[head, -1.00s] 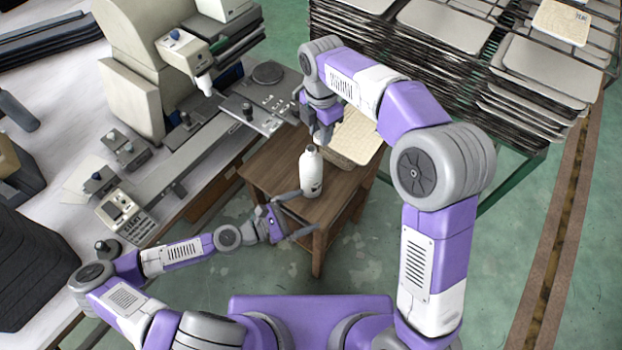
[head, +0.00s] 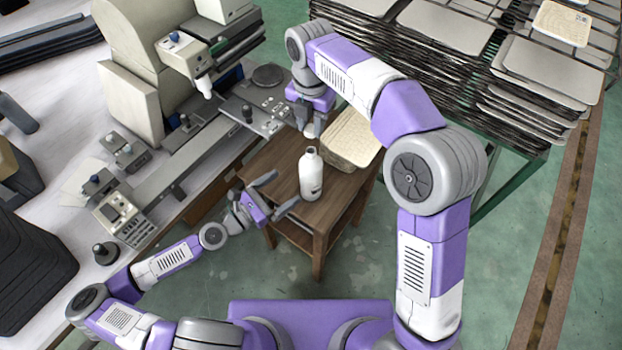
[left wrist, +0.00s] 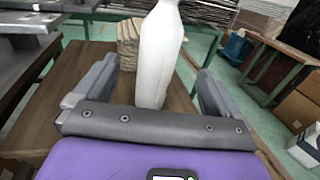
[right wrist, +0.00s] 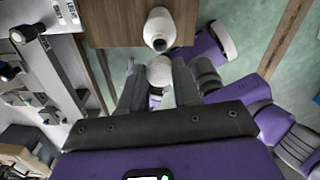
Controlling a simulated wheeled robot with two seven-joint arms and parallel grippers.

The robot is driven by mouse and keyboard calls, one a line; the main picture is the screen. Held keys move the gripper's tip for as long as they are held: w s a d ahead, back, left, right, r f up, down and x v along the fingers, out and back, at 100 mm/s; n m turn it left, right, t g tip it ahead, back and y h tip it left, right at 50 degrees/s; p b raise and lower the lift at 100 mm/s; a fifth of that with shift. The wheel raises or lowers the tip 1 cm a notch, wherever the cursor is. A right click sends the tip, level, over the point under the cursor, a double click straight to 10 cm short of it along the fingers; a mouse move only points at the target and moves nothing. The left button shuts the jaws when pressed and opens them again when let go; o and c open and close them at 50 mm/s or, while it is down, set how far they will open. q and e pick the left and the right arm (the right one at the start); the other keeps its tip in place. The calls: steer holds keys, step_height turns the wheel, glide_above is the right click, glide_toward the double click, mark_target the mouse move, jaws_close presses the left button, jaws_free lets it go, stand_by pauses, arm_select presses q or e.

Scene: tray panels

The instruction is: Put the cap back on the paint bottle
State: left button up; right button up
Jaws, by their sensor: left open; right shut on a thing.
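The white paint bottle (head: 311,174) stands upright on the small wooden table, its neck uncovered; it also shows in the left wrist view (left wrist: 158,60) and the right wrist view (right wrist: 159,28). My right gripper (head: 309,128) is shut on the pale round cap (right wrist: 160,70), above the bottle's mouth and apart from it. In the head view the cap (head: 310,131) is partly hidden by the fingers. My left gripper (head: 281,193) is open to the left of the bottle, fingers pointing at it. In the left wrist view the bottle shows between these fingers.
The wooden table (head: 287,165) also holds a stack of beige tray panels (head: 352,138) behind the bottle. A machine bench (head: 190,145) stands to the left. A rack of grey trays (head: 440,50) stands at the back right.

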mark_target(302, 175)
arm_select(q)
steer(key=x, duration=1)
steer(key=c, duration=1.5)
arm_select(e)
steer(key=shift+f, duration=2.5)
steer(key=shift+f, duration=0.9)
steer(key=shift+f, duration=0.5)
